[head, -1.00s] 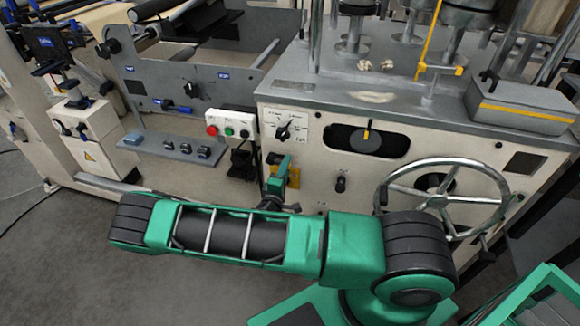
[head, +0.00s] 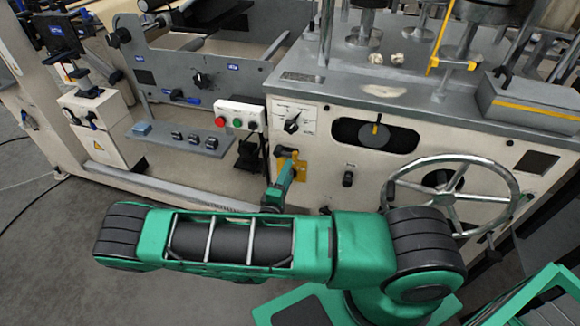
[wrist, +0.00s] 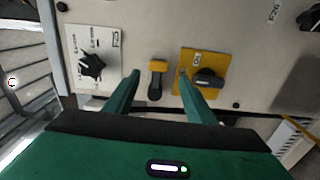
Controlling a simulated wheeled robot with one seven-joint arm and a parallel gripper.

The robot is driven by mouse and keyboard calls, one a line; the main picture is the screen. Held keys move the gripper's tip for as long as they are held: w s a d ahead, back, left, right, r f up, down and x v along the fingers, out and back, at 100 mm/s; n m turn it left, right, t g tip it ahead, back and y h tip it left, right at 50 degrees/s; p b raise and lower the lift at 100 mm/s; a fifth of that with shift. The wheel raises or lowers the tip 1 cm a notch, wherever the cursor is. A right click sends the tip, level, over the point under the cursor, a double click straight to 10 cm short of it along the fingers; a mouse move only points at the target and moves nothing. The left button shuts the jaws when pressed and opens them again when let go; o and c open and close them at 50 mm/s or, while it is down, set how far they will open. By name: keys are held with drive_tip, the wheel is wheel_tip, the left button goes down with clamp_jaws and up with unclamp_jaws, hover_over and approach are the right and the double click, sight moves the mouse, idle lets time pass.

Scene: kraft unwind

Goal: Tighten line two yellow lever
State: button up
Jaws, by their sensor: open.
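A small lever with a yellow top and a dark lower end (wrist: 156,68) stands on the cream machine panel in the wrist view. My gripper (wrist: 160,75) is open, with one green finger on each side of this lever and gaps left and right of it. Whether the fingertips touch the panel cannot be told.
A selector dial with a black knob (wrist: 93,66) is left of my gripper. A button box (head: 240,115) is farther left in the head view. A large handwheel (head: 452,195) projects at the right.

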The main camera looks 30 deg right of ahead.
drive_tip(key=v, duration=0.3)
drive_tip(key=shift+s+a, duration=0.2)
drive_tip(key=shift+a, duration=0.05)
drive_tip(key=s+d+r+m+g+y, duration=0.2)
drive_tip(key=s+d+r+m+g, duration=1)
drive_tip(key=d+g, duration=0.3)
drive_tip(key=s+a+r+m+t+y, duration=0.1)
drive_tip(key=s+r+m+y, duration=0.2)
drive_tip(key=s+r+y, duration=0.7)
drive_tip(key=s+r, duration=0.6)
drive_tip(key=shift+a+r+m+t, duration=0.25)
drive_tip(key=shift+r+m+t, duration=0.05)
drive_tip(key=shift+r+t, duration=0.1)
drive_tip(key=shift+s, duration=0.1)
